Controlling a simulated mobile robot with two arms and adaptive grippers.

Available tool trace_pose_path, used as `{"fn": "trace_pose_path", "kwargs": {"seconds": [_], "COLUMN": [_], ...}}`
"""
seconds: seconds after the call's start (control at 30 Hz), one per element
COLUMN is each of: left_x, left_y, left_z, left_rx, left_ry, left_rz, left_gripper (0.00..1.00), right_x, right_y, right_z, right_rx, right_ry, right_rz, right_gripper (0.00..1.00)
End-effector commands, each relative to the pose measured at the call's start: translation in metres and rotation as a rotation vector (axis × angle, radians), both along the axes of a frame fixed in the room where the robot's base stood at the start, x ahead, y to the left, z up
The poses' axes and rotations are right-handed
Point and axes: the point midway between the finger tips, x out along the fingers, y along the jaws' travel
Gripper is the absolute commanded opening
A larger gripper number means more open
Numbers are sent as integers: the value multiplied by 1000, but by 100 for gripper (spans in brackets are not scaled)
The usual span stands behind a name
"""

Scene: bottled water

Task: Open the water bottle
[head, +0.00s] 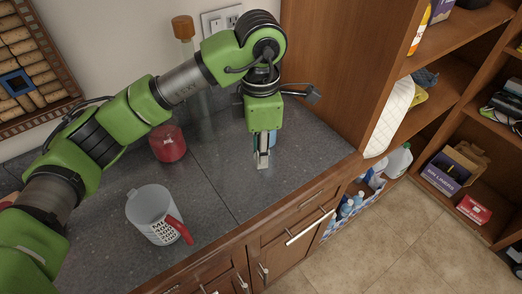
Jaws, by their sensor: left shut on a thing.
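My left arm comes in from the left and bends down over the grey counter. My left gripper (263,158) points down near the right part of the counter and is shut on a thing. A small bluish patch, likely the water bottle (272,138), shows just behind the fingers. Most of it is hidden by the gripper, so I cannot make out its cap or whether it is upright. My right gripper is not in view.
A measuring cup with a red handle (157,216) stands at the counter's front left. A red jar (168,146) is behind it. A tall wooden-lidded container (184,30) stands by the wall. A wooden cabinet side (325,70) rises at the right. The middle counter is clear.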

Motion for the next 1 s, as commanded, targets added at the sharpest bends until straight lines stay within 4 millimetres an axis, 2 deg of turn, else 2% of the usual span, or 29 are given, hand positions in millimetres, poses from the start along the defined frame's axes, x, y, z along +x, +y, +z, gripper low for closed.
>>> {"fn": "trace_pose_path", "kwargs": {"seconds": [0.03,0.2,0.5,0.6,0.73,1.0], "left_x": [10,35,56,54,55,55], "left_y": [1,1,2,2,1,1], "left_z": [-3,-36,-62,-75,-88,-92], "left_rx": [2,1,1,1,0,0], "left_ry": [5,3,0,3,0,-3], "left_rz": [4,3,1,-1,-2,-2], "left_gripper": [0,0,0,0,0,0], "right_x": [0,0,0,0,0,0], "right_y": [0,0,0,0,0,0], "right_z": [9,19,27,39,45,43], "right_rx": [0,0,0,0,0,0], "right_ry": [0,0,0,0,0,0], "right_rz": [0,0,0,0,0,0], "right_gripper": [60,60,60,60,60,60]}}
